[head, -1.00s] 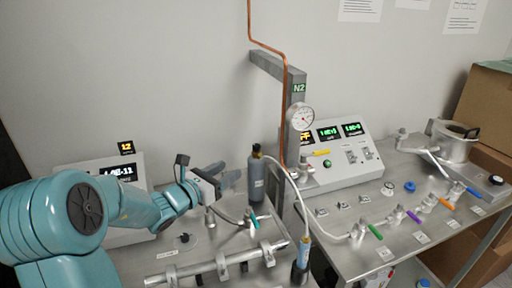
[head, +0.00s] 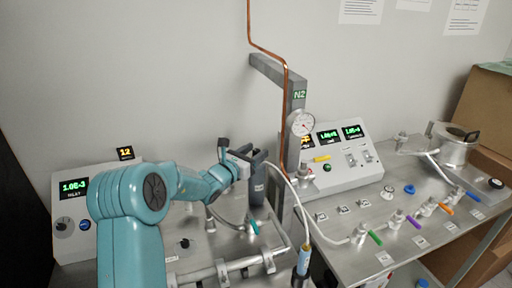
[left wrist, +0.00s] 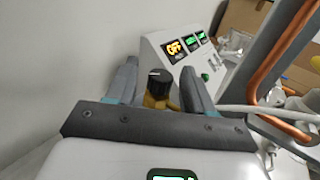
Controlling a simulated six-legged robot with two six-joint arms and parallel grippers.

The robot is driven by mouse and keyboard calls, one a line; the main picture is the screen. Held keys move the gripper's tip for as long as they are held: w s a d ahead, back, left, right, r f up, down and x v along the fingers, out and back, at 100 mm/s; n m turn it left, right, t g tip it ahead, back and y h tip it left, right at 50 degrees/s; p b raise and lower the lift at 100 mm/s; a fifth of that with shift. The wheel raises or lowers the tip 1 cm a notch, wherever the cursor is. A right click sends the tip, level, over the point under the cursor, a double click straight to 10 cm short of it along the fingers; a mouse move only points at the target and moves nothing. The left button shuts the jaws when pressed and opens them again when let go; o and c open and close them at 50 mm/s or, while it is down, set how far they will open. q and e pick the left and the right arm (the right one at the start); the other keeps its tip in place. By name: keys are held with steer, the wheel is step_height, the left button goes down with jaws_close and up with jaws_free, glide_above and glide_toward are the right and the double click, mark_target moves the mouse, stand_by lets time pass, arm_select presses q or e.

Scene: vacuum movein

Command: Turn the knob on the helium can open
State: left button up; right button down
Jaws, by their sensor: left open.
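The helium can (head: 257,190) is a grey cylinder with a small label, standing upright beside the metal post. Its top is partly hidden by my left gripper (head: 254,161) in the head view. In the left wrist view its black knob (left wrist: 159,76) sits on a brass valve (left wrist: 157,101), between the two dark fingers of my left gripper (left wrist: 160,82). The fingers are open, with a visible gap on each side of the knob. My right gripper is in neither current view.
A white hose (head: 292,185) curves down to the bench. A grey post (head: 292,125) with a copper pipe (head: 285,92) and a gauge (head: 302,122) stands right of the can. Control panels with displays (head: 344,150) and several coloured valves line the bench.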

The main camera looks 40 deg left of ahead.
arm_select(q)
steer(key=shift+w, duration=0.4)
steer(key=shift+w+d+r, duration=0.1)
steer(key=shift+r, duration=0.05)
steer(key=shift+c, duration=0.3)
steer(key=c, duration=0.9)
steer(key=shift+o, duration=0.2)
